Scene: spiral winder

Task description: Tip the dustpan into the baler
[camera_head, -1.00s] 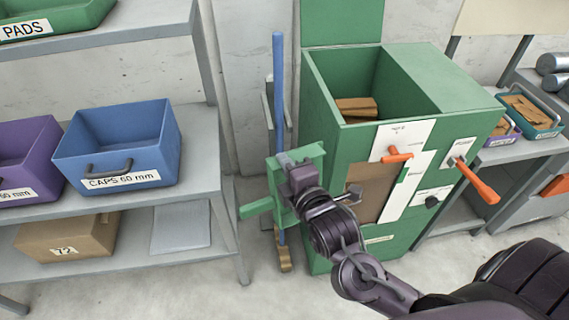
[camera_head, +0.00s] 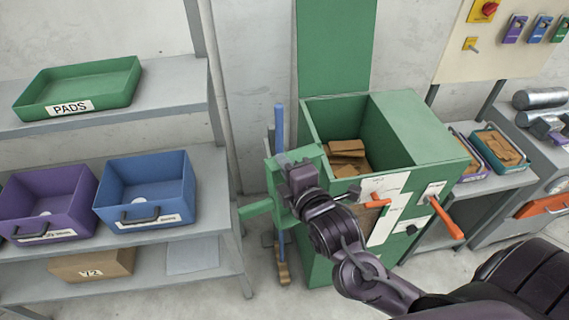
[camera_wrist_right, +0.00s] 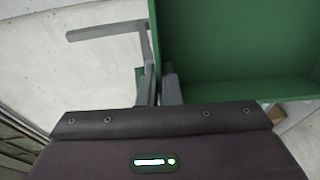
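My right gripper (camera_head: 292,170) is shut on the green dustpan (camera_head: 312,158) and holds it upright on edge at the left side of the green baler (camera_head: 425,125). In the right wrist view the gripper fingers (camera_wrist_right: 160,85) close at the edge of the dustpan (camera_wrist_right: 240,45); the part of the pan that shows there is bare green. The baler is open at the top, with brown cardboard pieces (camera_head: 347,150) inside. Whether the pan touches the baler's wall, I cannot tell. My left gripper is not in view.
A blue-handled broom (camera_head: 279,125) stands behind the dustpan. Shelves at left carry a green PADS tray (camera_head: 85,85), purple and blue bins (camera_head: 150,180) and a box (camera_head: 92,264). Orange levers (camera_head: 447,217) stick out of the baler's front.

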